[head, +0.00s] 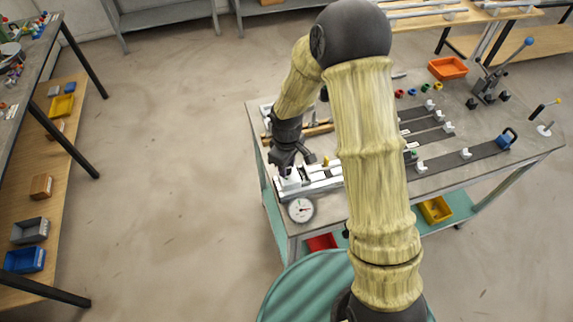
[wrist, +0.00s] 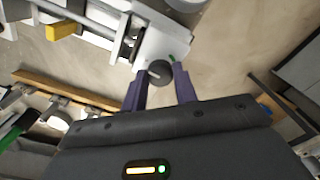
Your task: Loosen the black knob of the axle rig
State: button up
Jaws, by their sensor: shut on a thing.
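The black knob (wrist: 160,72) shows in the wrist view as a round dark disc with a pale mark, just past my fingertips. It sits at the end of the axle rig (wrist: 173,37), a pale metal fixture. My gripper (wrist: 161,82) has its two purple fingers on either side of the knob, shut on it. In the head view my gripper (head: 287,172) points down at the left end of the rig (head: 318,181). The knob is hidden there behind the fingers. A dial gauge (head: 300,210) with a white face stands at the rig's front.
The rig stands near the left edge of a grey-topped workbench (head: 470,180). Dark strips with white clamps (head: 465,153) lie to the right. A wooden bar (wrist: 65,88) is beside my gripper. An orange bin (head: 447,68) and a lever press (head: 487,85) stand at the back.

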jog(key=shift+w+a+r, duration=0.1)
jog(key=shift+w, duration=0.05)
jog(key=o, duration=1)
notch_tip(320, 180, up, 17)
jog(key=shift+r+b, duration=0.2)
jog(key=shift+b, duration=1.05)
jog(key=s+d+f+m+t, duration=0.1)
jog(key=s+d+m, duration=0.2)
jog(key=s+d, duration=0.1)
jog(key=s+d+f+m, duration=0.2)
jog(key=s+d+m, duration=0.2)
jog(key=d, duration=0.1)
jog(key=s+d+f+m+t, duration=0.1)
jog(key=s+d+m, duration=0.3)
jog(key=s+d, duration=0.1)
jog(key=shift+d+f+t, duration=0.1)
jog(key=shift+f+t, duration=0.2)
jog(key=shift+f, duration=0.1)
